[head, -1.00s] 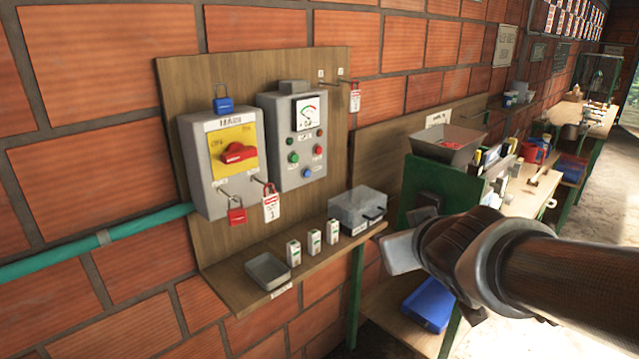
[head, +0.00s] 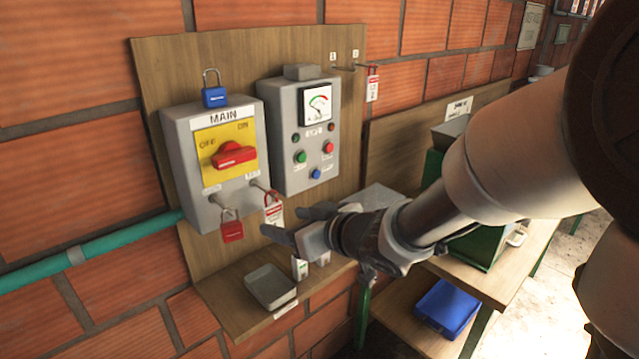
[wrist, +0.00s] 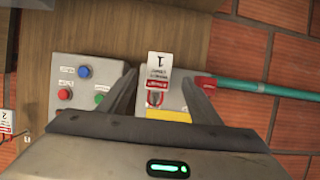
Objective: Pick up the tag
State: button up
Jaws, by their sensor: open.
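A white and red tag (head: 273,211) hangs from a hook at the lower right of the grey MAIN switch box (head: 179,150). In the wrist view the tag (wrist: 159,68) appears upside down, in the gap between my fingertips. My gripper (head: 284,222) is open and just in front of the tag; in the wrist view the fingers (wrist: 159,84) stand on either side of it. I cannot tell whether they touch it. A second tag (head: 373,87) hangs from a hook at the upper right of the wooden board; it also shows at the wrist view's left edge (wrist: 6,122).
A red padlock (head: 232,230) hangs left of the tag, and a blue padlock (head: 214,95) sits on the box. The grey control box (head: 290,170) is to the right. Below, a shelf (head: 232,312) holds a grey tray (head: 270,287) and small white boxes, partly hidden by my gripper.

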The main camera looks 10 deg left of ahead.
aim_at(275, 218)
jog(key=x, duration=0.6)
jog(key=shift+w+a+f, duration=0.15)
jog(key=shift+w, duration=0.15)
jog(key=c, duration=1.2)
